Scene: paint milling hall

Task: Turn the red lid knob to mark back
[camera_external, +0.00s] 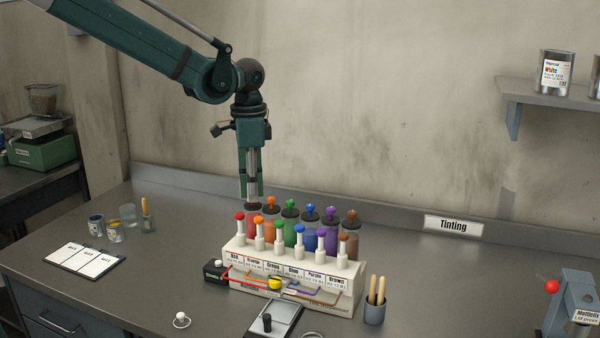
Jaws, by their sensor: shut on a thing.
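A row of colored canisters with dark lids and colored knobs stands in the tinting rack (352,296). The red canister (253,224) is at the left end, with its dark lid (253,206) just below my gripper (251,194). My gripper points straight down and is shut at the top of that lid. The red lid knob is hidden between the fingers. I cannot make out the marks on the lid or which way the knob points. The orange knob (271,202) on the neighboring canister is close to the right of my fingers.
White dispensers with colored tops, including a red one (239,216), stand in front of the canisters. A cup with wooden handles (374,313) is right of the rack. The bench right of the rack is mostly clear.

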